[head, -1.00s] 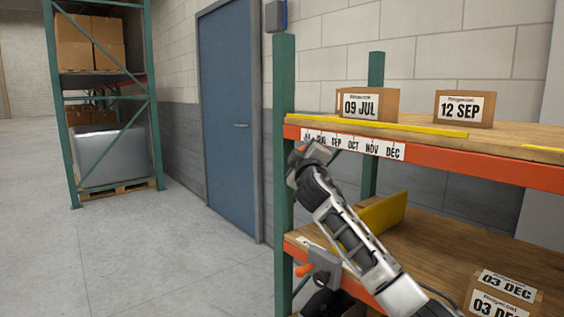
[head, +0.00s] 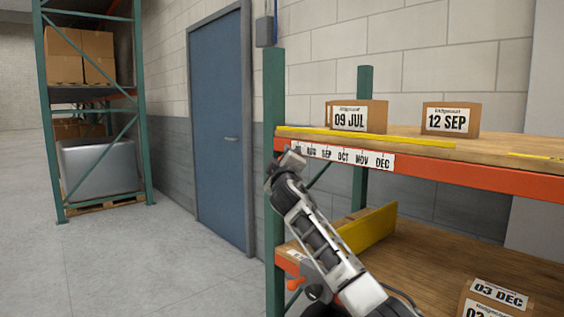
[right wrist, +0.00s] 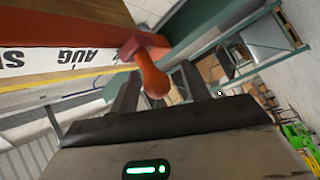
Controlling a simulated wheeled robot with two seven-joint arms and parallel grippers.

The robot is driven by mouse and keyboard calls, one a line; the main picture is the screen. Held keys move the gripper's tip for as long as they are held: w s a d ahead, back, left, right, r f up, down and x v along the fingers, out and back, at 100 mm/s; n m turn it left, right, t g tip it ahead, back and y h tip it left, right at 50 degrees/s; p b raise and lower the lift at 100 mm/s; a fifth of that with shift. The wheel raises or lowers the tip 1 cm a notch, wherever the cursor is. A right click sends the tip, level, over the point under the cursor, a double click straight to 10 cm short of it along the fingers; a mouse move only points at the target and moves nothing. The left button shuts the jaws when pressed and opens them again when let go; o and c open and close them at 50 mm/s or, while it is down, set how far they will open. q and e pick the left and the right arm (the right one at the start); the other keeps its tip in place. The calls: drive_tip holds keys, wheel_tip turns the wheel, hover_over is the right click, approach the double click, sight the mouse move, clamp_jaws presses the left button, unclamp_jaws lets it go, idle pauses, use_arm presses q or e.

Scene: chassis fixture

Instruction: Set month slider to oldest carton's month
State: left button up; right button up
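The month strip (head: 345,156) runs along the orange upper shelf beam, with AUG to DEC legible; its left end is partly covered by my right gripper (head: 285,163). In the right wrist view, the slider's red-orange knob (right wrist: 152,78) hangs from its red block (right wrist: 148,45) on the beam, just past AUG towards the strip's July end. My right gripper (right wrist: 160,92) is open, its dark fingers either side of the knob with a gap visible. On the upper shelf stand a carton marked 09 JUL (head: 375,116) and a carton marked 12 SEP (head: 468,118). My left gripper is not in view.
A lower shelf (head: 400,262) holds a carton marked 03 DEC (head: 499,294) and a yellow divider (head: 368,229). A green upright (head: 274,210) stands left of my arm. Open floor (head: 170,260) lies left.

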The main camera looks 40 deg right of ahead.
drive_tip(key=shift+s, duration=0.1)
drive_tip(key=b+v, duration=0.3)
drive_tip(key=v, duration=1.2)
drive_tip(key=shift+s+a+f, duration=0.15)
drive_tip(key=shift+s+a, duration=0.05)
drive_tip(key=shift+s, duration=0.15)
drive_tip(key=shift+f, duration=0.1)
